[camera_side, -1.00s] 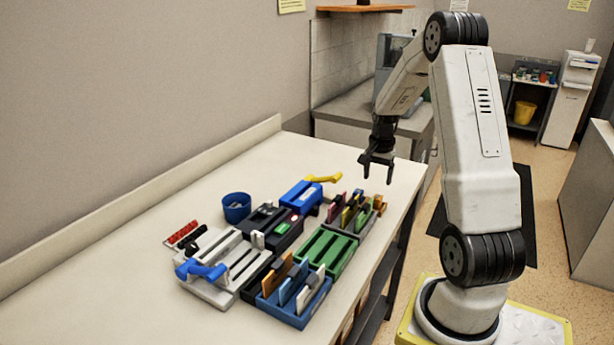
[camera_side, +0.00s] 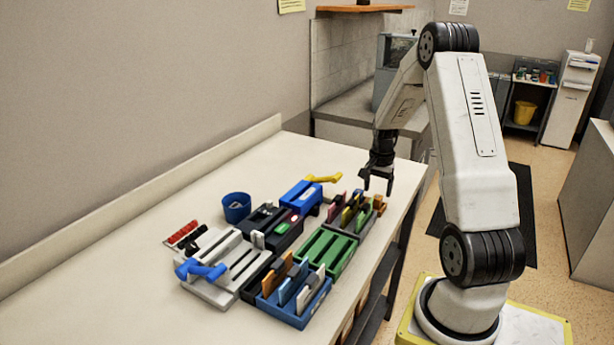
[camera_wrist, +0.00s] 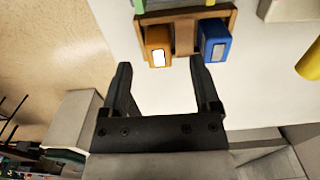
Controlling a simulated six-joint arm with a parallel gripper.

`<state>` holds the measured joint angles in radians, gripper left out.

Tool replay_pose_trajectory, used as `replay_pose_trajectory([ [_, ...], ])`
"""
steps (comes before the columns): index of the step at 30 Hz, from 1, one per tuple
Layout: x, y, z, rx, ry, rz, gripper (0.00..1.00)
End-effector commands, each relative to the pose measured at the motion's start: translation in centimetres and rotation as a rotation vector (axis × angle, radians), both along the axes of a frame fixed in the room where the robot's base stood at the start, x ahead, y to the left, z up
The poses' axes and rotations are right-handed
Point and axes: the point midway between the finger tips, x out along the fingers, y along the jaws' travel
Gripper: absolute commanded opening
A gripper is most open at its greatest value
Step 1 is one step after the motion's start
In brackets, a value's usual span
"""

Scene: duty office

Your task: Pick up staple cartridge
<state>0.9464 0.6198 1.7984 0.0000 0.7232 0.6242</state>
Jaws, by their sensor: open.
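My gripper (camera_side: 377,189) is open and empty above the right end of the row of holders on the table. In the wrist view its two fingers (camera_wrist: 160,66) point at a small brown holder (camera_wrist: 184,37). An orange block (camera_wrist: 157,47) with a white label sits at the holder's left side, and a blue block (camera_wrist: 215,42) with a grey label at its right side. Both lie just beyond the fingertips, apart from them. I cannot tell for certain which is the staple cartridge. In the side view the orange-brown piece (camera_side: 379,204) shows just below my gripper.
A grey rack (camera_side: 369,224) of coloured pieces, a green slotted tray (camera_side: 326,252), a blue tray (camera_side: 293,308) and a blue stapler-like box (camera_side: 300,198) crowd nearby. A yellow object (camera_side: 323,178) lies behind. The table's left side (camera_side: 120,260) is clear.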

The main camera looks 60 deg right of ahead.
Motion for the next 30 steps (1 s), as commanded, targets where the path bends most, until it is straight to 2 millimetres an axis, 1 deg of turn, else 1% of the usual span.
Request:
replay_pose_trajectory([
  [1, -0.1, 0.0, -0.7, 0.003, 0.002, 0.000, 0.79],
  [4, -0.2, 0.0, -2.0, 0.003, 0.002, 0.000, 0.79],
  [9, -0.2, 0.0, -3.4, 0.000, 0.001, 0.000, 0.79],
  [13, -0.2, -0.1, -3.8, -0.001, 0.000, 0.000, 0.79],
  [26, -0.2, -0.1, -3.7, -0.002, 0.000, 0.000, 0.79],
  [27, -0.2, -0.1, -3.7, -0.002, 0.000, 0.000, 0.76],
  [29, -0.2, -0.1, -3.7, -0.002, 0.000, 0.000, 0.57],
  [30, -0.2, -0.1, -3.7, -0.002, 0.000, 0.000, 0.44],
])
